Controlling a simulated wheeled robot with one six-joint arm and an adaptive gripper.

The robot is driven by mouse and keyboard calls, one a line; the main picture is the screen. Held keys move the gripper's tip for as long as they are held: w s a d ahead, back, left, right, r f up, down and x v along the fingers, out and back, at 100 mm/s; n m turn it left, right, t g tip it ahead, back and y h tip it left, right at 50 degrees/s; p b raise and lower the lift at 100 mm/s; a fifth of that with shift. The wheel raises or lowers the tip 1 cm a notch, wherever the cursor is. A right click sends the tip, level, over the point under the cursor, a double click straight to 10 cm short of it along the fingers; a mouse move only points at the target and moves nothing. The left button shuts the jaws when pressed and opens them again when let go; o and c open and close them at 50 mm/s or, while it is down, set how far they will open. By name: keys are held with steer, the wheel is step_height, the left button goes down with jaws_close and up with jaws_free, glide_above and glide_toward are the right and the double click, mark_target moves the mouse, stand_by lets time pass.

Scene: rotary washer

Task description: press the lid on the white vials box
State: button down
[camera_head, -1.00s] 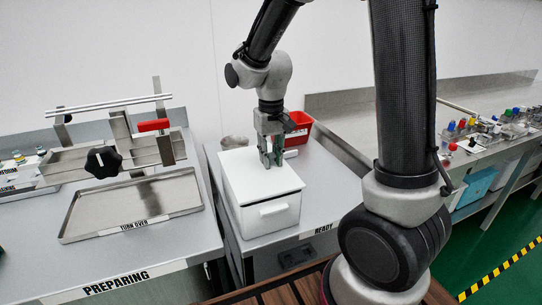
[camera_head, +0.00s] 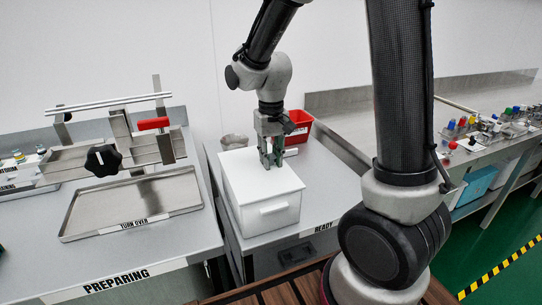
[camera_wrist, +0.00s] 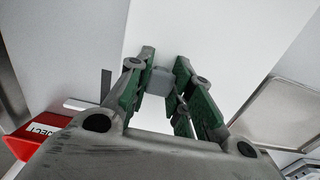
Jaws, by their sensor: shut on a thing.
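The white vials box (camera_head: 268,215) stands on the grey table in the head view, with a small handle on its front. Its flat white lid (camera_head: 250,183) lies across its top; I cannot tell whether it is fully seated. My gripper (camera_head: 271,160) points down at the rear part of the lid. In the wrist view, my gripper (camera_wrist: 160,80) has its green fingers closed on a small pale block, which looks like the lid's knob (camera_wrist: 160,82). The white lid surface (camera_wrist: 205,35) spreads beyond the fingertips. The fingers partly hide the knob.
A red bin (camera_head: 298,127) stands behind the box, and a pale bowl (camera_head: 234,141) behind it to the left. The table right of the box is clear.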

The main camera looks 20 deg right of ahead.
steer(key=c, duration=1.2)
jaws_free()
step_height(320, 180, up, 12)
